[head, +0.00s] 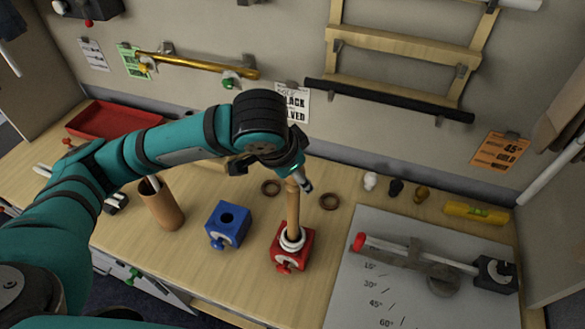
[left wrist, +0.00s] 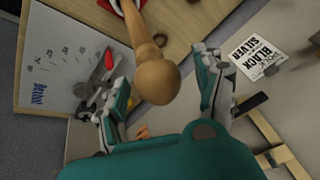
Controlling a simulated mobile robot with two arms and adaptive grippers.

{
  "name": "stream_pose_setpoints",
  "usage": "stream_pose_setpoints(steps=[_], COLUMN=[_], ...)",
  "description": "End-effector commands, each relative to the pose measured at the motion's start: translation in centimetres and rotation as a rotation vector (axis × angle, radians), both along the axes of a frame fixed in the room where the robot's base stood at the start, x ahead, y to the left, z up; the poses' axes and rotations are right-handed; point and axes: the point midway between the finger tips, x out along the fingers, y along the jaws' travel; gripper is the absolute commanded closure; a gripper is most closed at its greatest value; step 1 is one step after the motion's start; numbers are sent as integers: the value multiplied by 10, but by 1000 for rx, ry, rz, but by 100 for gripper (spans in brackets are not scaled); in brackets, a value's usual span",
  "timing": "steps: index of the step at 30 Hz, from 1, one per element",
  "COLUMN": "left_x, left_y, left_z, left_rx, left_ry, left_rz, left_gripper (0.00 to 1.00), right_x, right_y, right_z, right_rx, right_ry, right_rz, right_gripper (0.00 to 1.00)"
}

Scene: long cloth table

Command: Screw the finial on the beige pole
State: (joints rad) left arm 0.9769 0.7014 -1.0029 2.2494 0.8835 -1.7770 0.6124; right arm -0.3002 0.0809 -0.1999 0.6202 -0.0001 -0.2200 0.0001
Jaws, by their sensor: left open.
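The beige pole (head: 293,208) stands upright in a red block (head: 281,257) on the table, with a white ring around its foot. In the left wrist view the pole (left wrist: 137,28) ends in a rounded beige finial (left wrist: 158,78), which sits at its end. Whether it is screwed tight cannot be told. My left gripper (head: 300,180) is at the pole's top in the head view. In the left wrist view my left gripper (left wrist: 165,76) is open, its fingers on either side of the finial, with gaps visible. The arm partly hides the pole's top. My right gripper is not in view.
A blue block (head: 229,224) with an empty hole stands left of the red one, beside a brown cup (head: 161,204). White (head: 370,181), black (head: 395,187) and gold (head: 421,195) finials stand behind right. A measuring board (head: 375,235) lies at right.

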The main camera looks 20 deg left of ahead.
Motion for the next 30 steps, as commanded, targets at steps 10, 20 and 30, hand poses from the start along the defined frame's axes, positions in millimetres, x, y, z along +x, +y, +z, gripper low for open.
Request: stream_pose_setpoints(steps=[10,20,30], left_x=[2,1,0], left_y=[1,0,0], left_z=[2,1,0], left_rx=[6,3,1], left_ry=[-8,-3,1], left_rz=[538,935,1012], left_gripper=[31,31,32], right_x=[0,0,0], right_y=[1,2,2], right_z=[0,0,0], right_rx=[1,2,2], right_ry=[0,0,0], right_rz=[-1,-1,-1], right_gripper=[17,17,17])
